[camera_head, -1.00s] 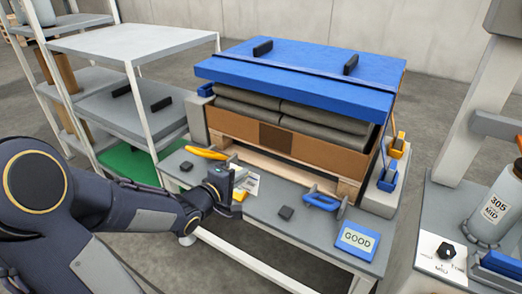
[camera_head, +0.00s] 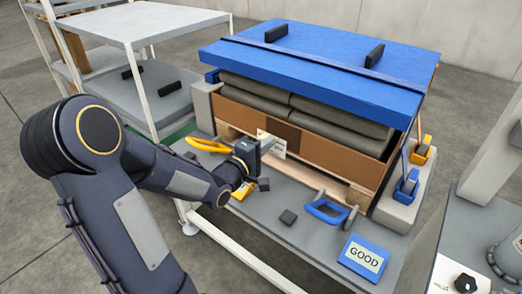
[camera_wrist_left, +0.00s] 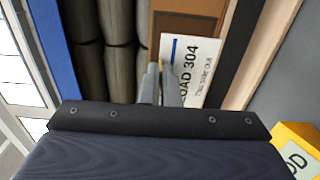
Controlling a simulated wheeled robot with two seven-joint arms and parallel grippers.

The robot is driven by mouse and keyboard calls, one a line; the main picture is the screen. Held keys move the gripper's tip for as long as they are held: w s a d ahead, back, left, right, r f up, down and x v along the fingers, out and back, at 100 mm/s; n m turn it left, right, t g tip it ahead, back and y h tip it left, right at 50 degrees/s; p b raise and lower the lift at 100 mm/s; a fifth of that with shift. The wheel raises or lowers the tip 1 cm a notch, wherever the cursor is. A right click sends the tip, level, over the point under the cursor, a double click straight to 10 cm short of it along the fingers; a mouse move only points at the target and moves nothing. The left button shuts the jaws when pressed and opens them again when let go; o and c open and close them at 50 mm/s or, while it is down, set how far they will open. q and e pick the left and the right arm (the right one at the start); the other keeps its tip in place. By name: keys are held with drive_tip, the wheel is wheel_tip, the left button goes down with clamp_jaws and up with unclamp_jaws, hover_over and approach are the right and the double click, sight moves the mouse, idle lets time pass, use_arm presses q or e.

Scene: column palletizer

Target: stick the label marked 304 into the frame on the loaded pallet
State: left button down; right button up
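The label marked 304 (camera_head: 277,150) is a white card. In the left wrist view the label (camera_wrist_left: 194,62) reads LOAD 304. My left gripper (camera_head: 261,147) is shut on the label's edge and holds it above the bench, close to the pallet load. The gripper's fingertips (camera_wrist_left: 163,78) show at the label's edge in the left wrist view. The loaded pallet (camera_head: 357,190) carries a brown carton, grey sacks and a blue top. A dark brown rectangle (camera_head: 282,129), seemingly the frame, is on the carton's front, partly hidden by the label. My right gripper is out of view.
A shelf rack (camera_head: 145,27) stands left. Blue and yellow clamps (camera_head: 407,183) stand right of the load.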

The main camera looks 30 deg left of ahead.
use_arm(q)
drive_tip(key=shift+w+d+b, duration=0.2)
drive_tip(key=shift+w+b, duration=0.1)
drive_tip(key=shift+w, duration=2)
drive_tip(key=shift+d, duration=0.1)
drive_tip(key=shift+w, duration=0.4)
drive_tip(key=c, duration=1.6)
unclamp_jaws()
